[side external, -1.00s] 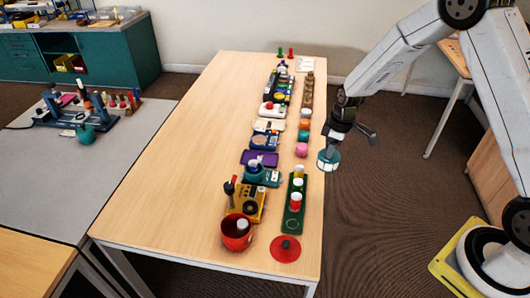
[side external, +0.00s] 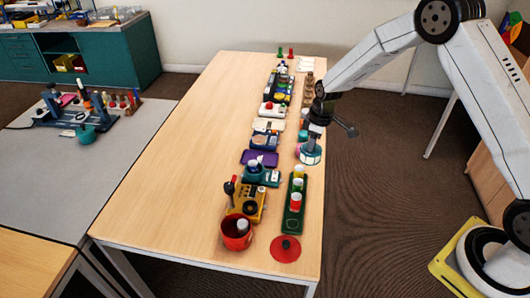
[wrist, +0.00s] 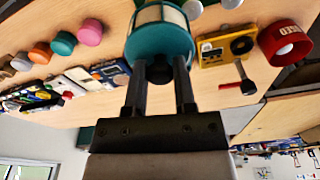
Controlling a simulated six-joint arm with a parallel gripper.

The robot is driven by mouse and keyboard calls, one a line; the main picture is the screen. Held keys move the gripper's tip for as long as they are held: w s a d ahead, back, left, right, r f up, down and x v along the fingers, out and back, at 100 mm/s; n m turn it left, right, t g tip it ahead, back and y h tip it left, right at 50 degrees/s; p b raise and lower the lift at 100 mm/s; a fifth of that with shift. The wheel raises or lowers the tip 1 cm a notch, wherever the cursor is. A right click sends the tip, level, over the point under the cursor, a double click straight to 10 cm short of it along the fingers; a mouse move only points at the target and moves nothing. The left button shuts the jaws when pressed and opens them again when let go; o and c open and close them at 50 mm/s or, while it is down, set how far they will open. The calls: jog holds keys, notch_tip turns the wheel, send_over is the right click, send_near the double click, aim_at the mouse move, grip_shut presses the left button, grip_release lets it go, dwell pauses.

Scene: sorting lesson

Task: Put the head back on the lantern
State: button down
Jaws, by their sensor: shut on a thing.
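The lantern head (side external: 311,155) is a teal, round piece with cream window panels. It also shows large at the top of the wrist view (wrist: 160,40). My gripper (side external: 314,137) is shut on the dark knob of the head, one finger on each side, as the wrist view shows (wrist: 160,80). The head hangs over the right edge of the table. A teal piece (side external: 262,177) stands to its lower left and may be the lantern's lower part; it is too small to be sure.
A green tray with pots (side external: 293,218), a yellow box (side external: 247,205), a red pot (side external: 237,240), a red disc (side external: 285,249) and a purple pad (side external: 259,159) stand nearby. Rows of other items run to the back. The table's left half (side external: 185,165) is bare.

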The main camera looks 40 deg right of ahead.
jog(key=w+a+f, duration=0.1)
jog(key=w+a, duration=1.1)
jog(key=w, duration=0.1)
jog(key=shift+f, duration=0.25)
jog(key=shift+f, duration=2.95)
jog(key=shift+f, duration=0.2)
dwell(0.5)
grip_release()
dwell(0.4)
